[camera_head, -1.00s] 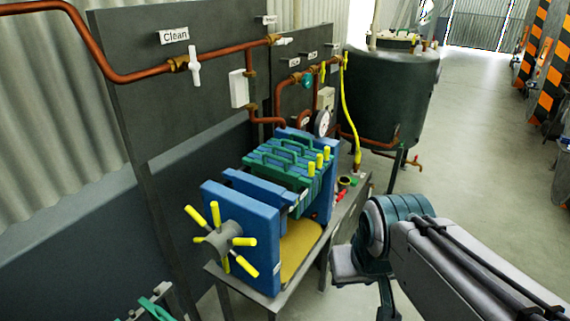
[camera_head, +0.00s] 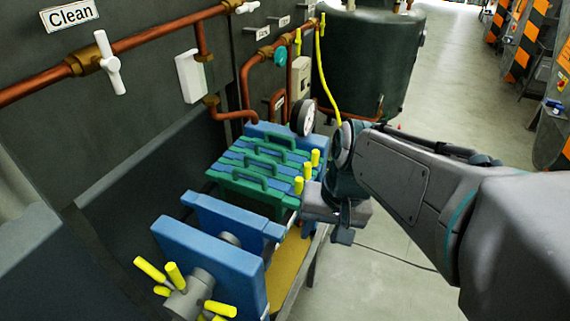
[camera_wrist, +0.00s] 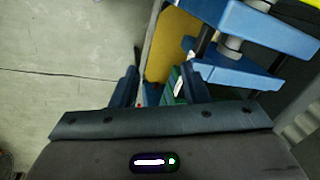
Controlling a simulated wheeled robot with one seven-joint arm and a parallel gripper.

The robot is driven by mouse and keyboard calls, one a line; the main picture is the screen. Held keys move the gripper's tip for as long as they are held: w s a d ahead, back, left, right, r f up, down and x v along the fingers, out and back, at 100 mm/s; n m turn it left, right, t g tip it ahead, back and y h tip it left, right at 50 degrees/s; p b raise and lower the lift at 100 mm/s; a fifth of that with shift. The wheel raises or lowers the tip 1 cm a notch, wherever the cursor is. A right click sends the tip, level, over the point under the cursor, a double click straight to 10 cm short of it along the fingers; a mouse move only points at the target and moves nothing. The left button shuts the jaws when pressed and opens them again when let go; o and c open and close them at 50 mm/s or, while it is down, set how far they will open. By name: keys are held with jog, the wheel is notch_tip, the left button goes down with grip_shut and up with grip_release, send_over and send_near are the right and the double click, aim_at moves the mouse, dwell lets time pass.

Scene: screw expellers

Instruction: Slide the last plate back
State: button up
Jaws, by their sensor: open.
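The filter press stands on a bench, with a stack of green and blue plates (camera_head: 262,165) with dark green handles. Yellow knobs (camera_head: 307,172) stick up along its right side. A blue pressing plate (camera_head: 235,217) stands nearer, with a gap between it and the stack. My gripper (camera_head: 340,225) is at the right side of the stack, beside the yellow knobs; its fingertips are partly hidden in the head view. In the wrist view my gripper (camera_wrist: 160,88) has its fingers apart, with a green plate edge (camera_wrist: 178,86) by the right finger. I cannot tell whether they touch.
The press's blue end block (camera_head: 205,255) and yellow-handled screw wheel (camera_head: 188,292) stand in front. A yellow tray (camera_head: 288,270) lies below. Copper pipes (camera_head: 150,40), a gauge (camera_head: 303,117) and a dark tank (camera_head: 368,60) are behind. Open floor (camera_head: 400,275) lies right.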

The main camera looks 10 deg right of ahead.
jog(key=w+f+m+g+y+b, duration=0.2)
jog(key=w+f+m+y, duration=0.2)
jog(key=w+m+y, duration=0.35)
jog(key=m+t+y+b, duration=0.1)
jog(key=m+t+y, duration=0.65)
jog(key=m, duration=0.45)
send_near(291, 192)
jog(key=s+d+r, duration=0.1)
jog(key=d+r, duration=0.3)
jog(key=p+x, duration=0.3)
jog(key=x, duration=1.1)
jog(key=shift+s+a+r, duration=0.1)
jog(key=shift+s+r, duration=0.05)
jog(key=shift+s, duration=0.05)
grip_shut()
